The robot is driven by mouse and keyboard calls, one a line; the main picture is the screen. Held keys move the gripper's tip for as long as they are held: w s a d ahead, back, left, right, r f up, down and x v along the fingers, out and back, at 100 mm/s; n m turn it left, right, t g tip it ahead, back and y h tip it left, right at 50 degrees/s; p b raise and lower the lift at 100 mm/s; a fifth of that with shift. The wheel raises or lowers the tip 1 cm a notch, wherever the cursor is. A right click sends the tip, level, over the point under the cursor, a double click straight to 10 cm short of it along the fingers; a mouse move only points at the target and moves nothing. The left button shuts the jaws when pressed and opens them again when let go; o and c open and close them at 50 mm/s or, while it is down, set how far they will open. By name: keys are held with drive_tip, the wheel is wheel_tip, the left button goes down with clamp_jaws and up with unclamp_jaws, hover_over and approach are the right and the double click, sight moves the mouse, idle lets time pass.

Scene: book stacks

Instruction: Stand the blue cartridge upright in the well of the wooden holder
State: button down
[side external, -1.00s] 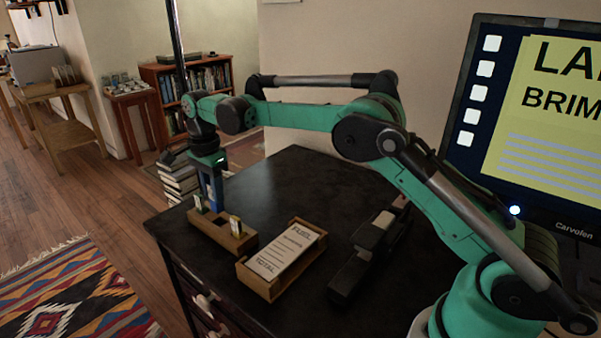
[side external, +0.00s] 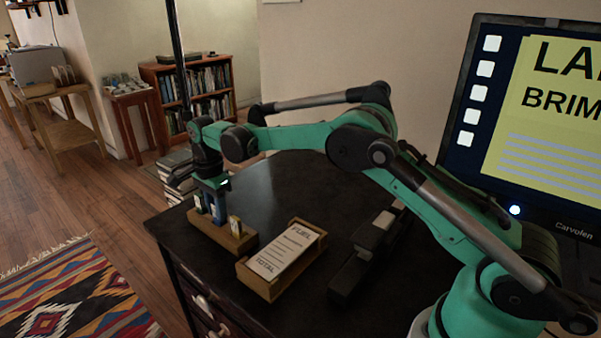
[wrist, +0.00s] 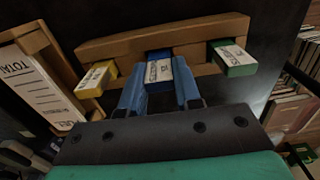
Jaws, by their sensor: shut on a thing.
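The wooden holder (side external: 228,241) stands at the near left corner of the dark desk. In the wrist view the holder (wrist: 118,47) shows a yellow cartridge (wrist: 97,78) at its left end and a green cartridge (wrist: 233,58) at its right. The blue cartridge (wrist: 158,70), with a white label, is upright between them, over the middle of the holder. My gripper (side external: 217,205) is shut on the blue cartridge, one blue finger on each side. The cartridge's lower end meets the holder's middle; I cannot tell how deep it sits in the well.
A wooden tray (side external: 246,274) with a printed card (side external: 284,250) lies right of the holder. A dark object with a pale block (side external: 384,220) lies further right. A monitor (side external: 530,120) stands at the right. Stacked books (side external: 178,175) stand beyond the desk. The desk behind the holder is clear.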

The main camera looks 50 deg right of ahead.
drive_tip(key=c, duration=0.5)
unclamp_jaws()
drive_tip(key=shift+c, duration=0.2)
drive_tip(key=shift+r, duration=2.8)
